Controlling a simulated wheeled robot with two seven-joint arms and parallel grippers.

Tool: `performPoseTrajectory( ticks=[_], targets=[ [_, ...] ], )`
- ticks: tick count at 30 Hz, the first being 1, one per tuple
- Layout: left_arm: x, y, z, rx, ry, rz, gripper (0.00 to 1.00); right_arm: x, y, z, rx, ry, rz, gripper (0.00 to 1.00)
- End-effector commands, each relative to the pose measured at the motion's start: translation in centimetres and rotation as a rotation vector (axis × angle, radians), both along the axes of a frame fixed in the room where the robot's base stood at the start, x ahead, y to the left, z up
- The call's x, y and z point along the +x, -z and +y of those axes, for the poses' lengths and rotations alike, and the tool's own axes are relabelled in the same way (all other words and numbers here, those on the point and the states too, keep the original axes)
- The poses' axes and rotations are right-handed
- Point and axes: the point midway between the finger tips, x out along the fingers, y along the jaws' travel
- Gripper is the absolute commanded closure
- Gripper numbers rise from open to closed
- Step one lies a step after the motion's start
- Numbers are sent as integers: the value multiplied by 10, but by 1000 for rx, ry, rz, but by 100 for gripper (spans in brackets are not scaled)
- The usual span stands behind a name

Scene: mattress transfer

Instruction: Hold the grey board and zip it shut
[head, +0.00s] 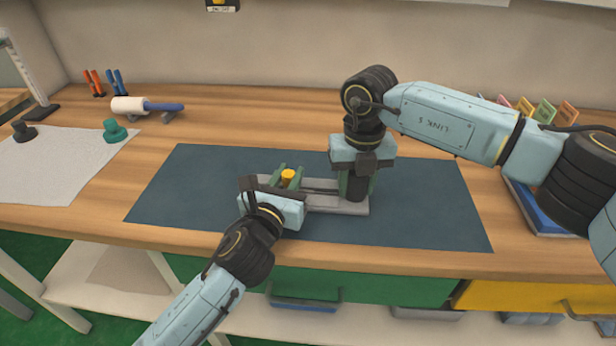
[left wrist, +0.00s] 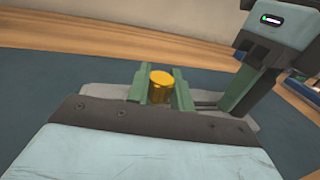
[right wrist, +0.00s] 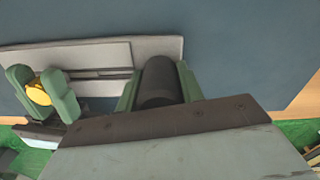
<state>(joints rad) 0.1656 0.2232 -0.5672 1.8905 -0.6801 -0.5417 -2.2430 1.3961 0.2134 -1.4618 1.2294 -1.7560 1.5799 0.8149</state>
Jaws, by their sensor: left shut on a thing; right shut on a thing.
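The grey board (head: 325,203) lies on the dark blue mat, with a dark zip line running along its length. A yellow cylinder (head: 288,175) stands at its left end; it also shows in the left wrist view (left wrist: 161,84). My left gripper (head: 287,178) is shut on this yellow cylinder. A black cylinder (right wrist: 160,80) stands near the board's right end. My right gripper (head: 356,188) comes down from above and is shut on the black cylinder. The zip line between the two grippers is partly visible in the right wrist view; my grippers hide its ends.
The mat (head: 190,195) is clear on both sides of the board. A lint roller (head: 130,105), a green knob-like piece (head: 114,131) and a grey cloth (head: 60,165) are at the left. A blue tray (head: 535,210) is at the right, partly behind my right arm.

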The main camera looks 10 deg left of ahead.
Motion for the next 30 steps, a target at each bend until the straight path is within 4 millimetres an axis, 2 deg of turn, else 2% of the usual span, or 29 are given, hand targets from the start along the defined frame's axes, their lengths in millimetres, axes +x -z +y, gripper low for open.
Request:
performPoseTrajectory(
  ticks=[1, 3, 9, 13, 22, 23, 27, 30],
  targets=[
    [1, 1, 13, 9, -4, 0, 100, 0, -1, 0, 1, 2, -1, 97],
    [1, 1, 28, 9, -4, -1, 100, 0, -1, 0, 1, 2, -1, 97],
    [1, 1, 60, 6, -4, 2, 100, 0, -1, 0, 1, 2, 0, 97],
    [0, 0, 68, 4, -3, 2, 100, 0, -1, 0, 1, 2, -1, 97],
    [1, 1, 70, 2, -6, 4, 100, 1, -1, -2, -1, 3, 0, 97],
    [1, 1, 70, 2, -7, 4, 77, 1, -1, -2, -1, 3, 0, 97],
    [1, 1, 70, 2, -6, 4, 58, 1, -1, -2, -1, 4, 0, 97],
    [1, 0, 69, 2, -4, 3, 57, 1, -1, -1, 0, 3, -1, 97]
  ],
)
